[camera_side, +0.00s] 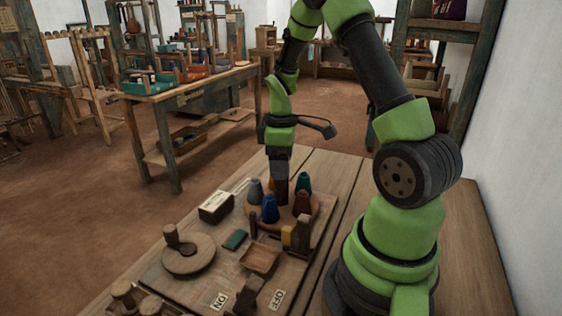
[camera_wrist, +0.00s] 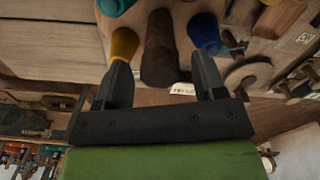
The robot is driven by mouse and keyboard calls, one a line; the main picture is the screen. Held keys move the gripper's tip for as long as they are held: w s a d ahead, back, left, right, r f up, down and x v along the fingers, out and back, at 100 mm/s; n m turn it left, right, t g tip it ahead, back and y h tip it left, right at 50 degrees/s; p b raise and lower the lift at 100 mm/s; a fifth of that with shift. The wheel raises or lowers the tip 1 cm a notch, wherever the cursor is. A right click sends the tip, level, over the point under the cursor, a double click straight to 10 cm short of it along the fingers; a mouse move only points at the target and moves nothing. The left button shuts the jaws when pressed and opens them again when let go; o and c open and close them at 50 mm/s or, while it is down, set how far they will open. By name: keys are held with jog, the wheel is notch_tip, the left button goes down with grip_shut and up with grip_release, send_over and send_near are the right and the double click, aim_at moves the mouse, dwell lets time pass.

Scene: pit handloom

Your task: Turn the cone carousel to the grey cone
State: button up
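The cone carousel (camera_side: 318,206) is a round wooden disc on the board, bearing a blue cone (camera_side: 270,209), a green cone (camera_side: 304,183), a red-brown cone (camera_side: 302,203) and a slate-coloured cone (camera_side: 256,191), which may be the grey one. A yellow cone (camera_wrist: 124,43) shows in the wrist view; the blue cone (camera_wrist: 205,33) is there too. My gripper (camera_side: 281,194) points down over the carousel's middle. In the wrist view its fingers (camera_wrist: 163,72) are apart, with a dark brown upright post (camera_wrist: 160,45) between them in the picture. I cannot tell whether they touch it.
A yellow block (camera_side: 287,237) and a dark upright piece (camera_side: 303,233) stand at the carousel's front right. A white-topped box (camera_side: 216,206), a round wooden disc with a knob (camera_side: 188,254), a small tray (camera_side: 260,258) and ON/OFF labels (camera_side: 277,299) lie nearby.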

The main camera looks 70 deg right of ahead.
notch_tip(320, 180, up, 9)
jog(key=shift+r, duration=0.5)
